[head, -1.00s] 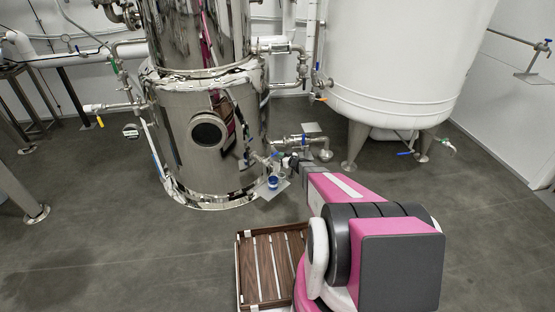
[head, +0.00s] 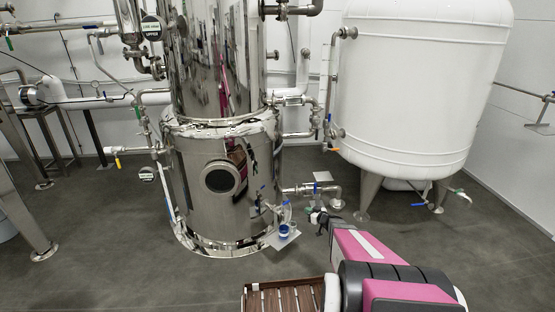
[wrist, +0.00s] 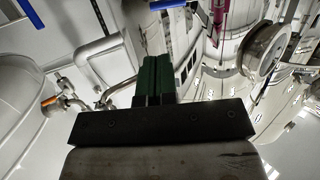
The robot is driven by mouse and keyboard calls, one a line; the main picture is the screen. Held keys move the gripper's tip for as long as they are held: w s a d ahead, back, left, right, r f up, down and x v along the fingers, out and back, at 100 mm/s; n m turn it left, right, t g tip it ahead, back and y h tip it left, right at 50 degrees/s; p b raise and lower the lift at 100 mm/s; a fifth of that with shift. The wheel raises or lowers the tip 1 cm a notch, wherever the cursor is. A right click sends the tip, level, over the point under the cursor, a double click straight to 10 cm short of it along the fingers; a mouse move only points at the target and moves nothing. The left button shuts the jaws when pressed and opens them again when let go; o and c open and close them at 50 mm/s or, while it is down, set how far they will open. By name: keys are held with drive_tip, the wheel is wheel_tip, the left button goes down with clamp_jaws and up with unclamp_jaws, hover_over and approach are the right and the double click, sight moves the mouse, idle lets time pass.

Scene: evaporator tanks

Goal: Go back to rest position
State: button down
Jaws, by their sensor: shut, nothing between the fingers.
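My gripper (head: 318,217) is at the end of my pink and grey arm, just right of a small shelf in the head view. In the wrist view its two green fingers (wrist: 155,80) are together with nothing held. The small pale shelf (head: 270,241) juts out at the foot of the steel tank and carries a blue-and-white container (head: 284,231) and a clear bottle (head: 287,211). The gripper appears apart from these items.
The steel evaporator tank (head: 220,150) with a round port stands ahead. A white tank (head: 410,90) on legs is to the right. A wooden slatted crate (head: 290,297) is at the bottom. Pipes and valves line the left. Grey floor lies open at lower left.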

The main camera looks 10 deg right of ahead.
drive_tip(key=s+a+r+g, duration=0.9)
drive_tip(key=s+a+r, duration=0.25)
drive_tip(key=s, duration=0.25)
drive_tip(key=s+d+r+m+g+h, duration=0.1)
drive_tip(key=s+r+m+g+h, duration=0.1)
drive_tip(key=s, duration=0.6)
drive_tip(key=s+d+r+m+g+h, duration=0.1)
drive_tip(key=s+r+m+h, duration=0.3)
drive_tip(key=s, duration=0.5)
wheel_tip(320, 180, up, 3)
drive_tip(key=g+h, duration=0.1)
drive_tip(key=h, duration=0.1)
drive_tip(key=shift+r+m+h, duration=0.2)
drive_tip(key=shift+m+h, duration=0.2)
